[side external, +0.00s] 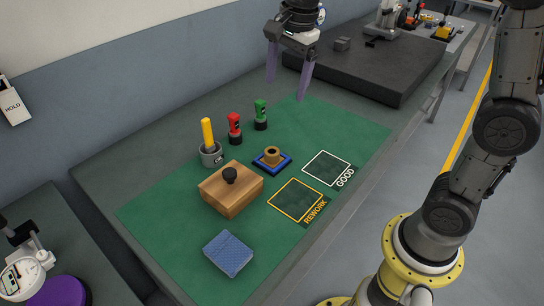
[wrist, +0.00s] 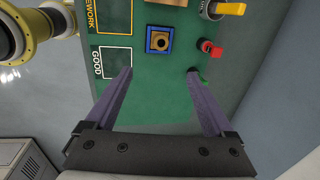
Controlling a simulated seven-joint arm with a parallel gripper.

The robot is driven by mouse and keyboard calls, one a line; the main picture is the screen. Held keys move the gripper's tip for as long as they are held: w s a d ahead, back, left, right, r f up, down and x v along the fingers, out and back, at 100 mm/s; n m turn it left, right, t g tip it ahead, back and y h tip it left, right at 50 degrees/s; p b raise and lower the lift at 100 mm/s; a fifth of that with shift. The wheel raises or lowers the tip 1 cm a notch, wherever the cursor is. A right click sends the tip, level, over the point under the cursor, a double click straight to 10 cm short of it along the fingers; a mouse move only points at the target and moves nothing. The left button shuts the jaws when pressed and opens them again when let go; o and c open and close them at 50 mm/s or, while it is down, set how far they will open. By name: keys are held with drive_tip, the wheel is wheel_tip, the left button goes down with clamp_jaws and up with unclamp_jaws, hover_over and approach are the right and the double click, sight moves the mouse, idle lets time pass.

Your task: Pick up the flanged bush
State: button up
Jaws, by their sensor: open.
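The flanged bush (side external: 272,153) is a small copper-brown ring on a flange. It sits on a blue-edged square base (side external: 263,164) on the green mat, between the wooden block and the white GOOD square. It also shows in the wrist view (wrist: 160,39), near the top middle, with its blue-edged base around it. My gripper (side external: 288,86) is open and empty, with two purple fingers pointing down. It is high above the mat's far end, well apart from the bush. In the wrist view the fingers (wrist: 159,71) are spread wide below the bush in the picture.
A wooden block with a black knob (side external: 230,190), a grey cup with a yellow-handled item (side external: 209,145), a red-topped item (side external: 234,128) and a green-topped item (side external: 260,114) stand near the bush. A blue cloth (side external: 228,254) lies at the front. The GOOD (side external: 327,168) and REWORK (side external: 295,200) squares are empty.

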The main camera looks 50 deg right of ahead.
drive_tip(key=g, duration=0.1)
hover_over(272, 147)
drive_tip(key=a, duration=0.2)
wheel_tip(272, 147, down, 6)
drive_tip(key=shift+g, duration=0.4)
drive_tip(key=shift+s+d+f, duration=0.15)
drive_tip(key=shift+f, duration=2.4)
drive_tip(key=shift+s+d+f, duration=0.1)
drive_tip(key=shift+s+f, duration=0.1)
drive_tip(key=shift+f, duration=2.3)
drive_tip(key=shift+s+d+f, duration=0.15)
drive_tip(key=shift+f, duration=2.4)
clamp_jaws()
drive_tip(key=shift+r, duration=0.1)
